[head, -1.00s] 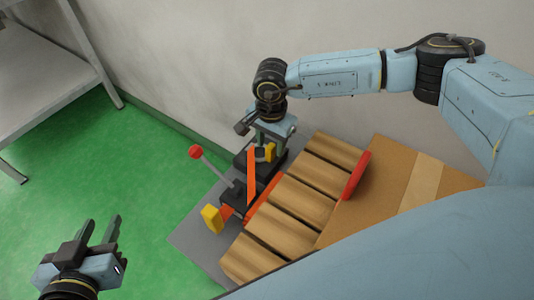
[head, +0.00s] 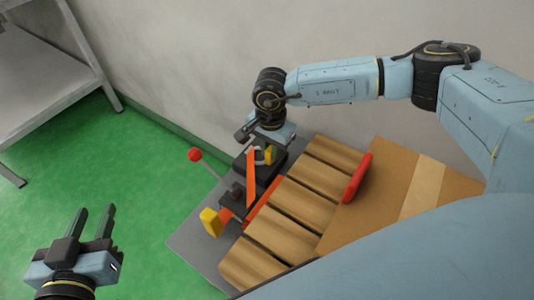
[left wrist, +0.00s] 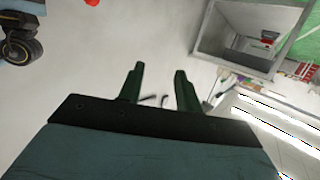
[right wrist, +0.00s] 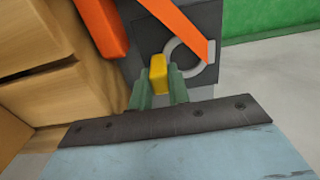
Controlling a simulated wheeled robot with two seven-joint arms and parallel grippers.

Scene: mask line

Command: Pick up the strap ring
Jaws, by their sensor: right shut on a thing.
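The strap ring (right wrist: 209,72) is a pale grey loop with a yellow tab (right wrist: 158,75) beside it. An orange strap (right wrist: 175,25) runs down to the loop. My right gripper (right wrist: 158,92) has its fingertips on either side of the yellow tab and is shut on it. In the head view, the ring's tab (head: 268,155) shows below my right wrist, next to the orange strap (head: 251,180); the fingers are mostly hidden there. My left gripper (head: 92,222) is open and empty at the lower left, away from the ring.
A red-knobbed lever (head: 195,155) and a yellow block (head: 210,222) stand left of the strap. Wooden slats (head: 300,205) and a cardboard box (head: 390,200) lie to the right. The wall is close behind my right arm. The green floor at left is clear up to a grey shelf (head: 50,90).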

